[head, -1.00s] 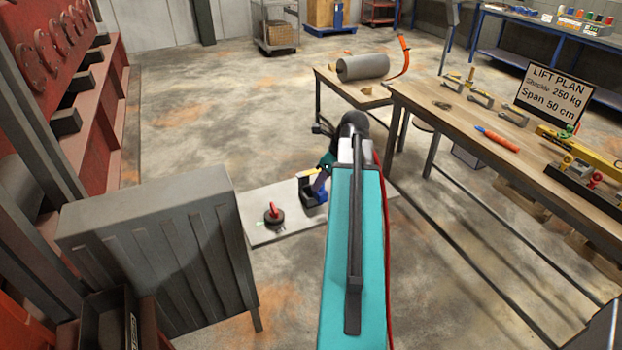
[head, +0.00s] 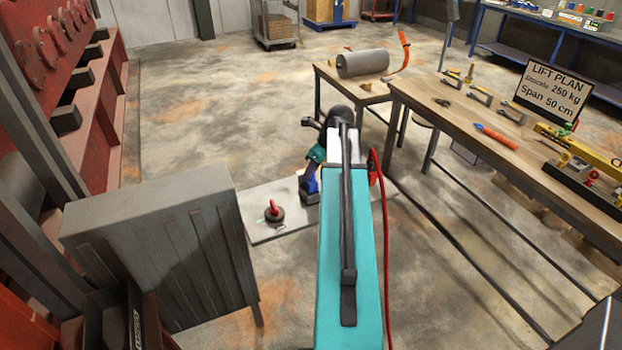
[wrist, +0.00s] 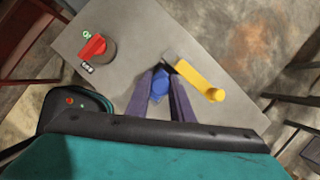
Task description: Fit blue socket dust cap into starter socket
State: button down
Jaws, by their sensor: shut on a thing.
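The blue dust cap (wrist: 161,82) is between the two purple fingers of my gripper (wrist: 160,88) in the wrist view, and the fingers are shut on it. A yellow bar with a round end (wrist: 202,80) and a small grey block lies just to the right of the cap. I cannot make out a socket opening; the cap and fingers may hide it. I cannot tell whether the cap touches the grey block. In the head view my gripper (head: 311,190) is low over the grey plate, partly hidden by my arm.
A red handle on a round dark base (head: 274,213) stands on the grey plate (head: 262,235), left of my gripper. A grey ribbed cabinet (head: 160,245) stands nearer on the left. A wooden workbench (head: 470,120) is on the right. Open floor lies behind the plate.

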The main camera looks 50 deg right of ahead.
aim_at(311, 180)
jog(key=shift+f+p, duration=0.6)
jog(key=shift+f, duration=0.95)
jog(key=shift+f, duration=0.15)
jog(key=c, duration=1.6)
grip_release()
jog(key=shift+o, duration=0.2)
jog(key=shift+r, duration=0.2)
jog(key=b+v, duration=0.2)
jog(key=v, duration=1)
jog(key=shift+b, duration=0.35)
jog(key=shift+s+f, duration=0.1)
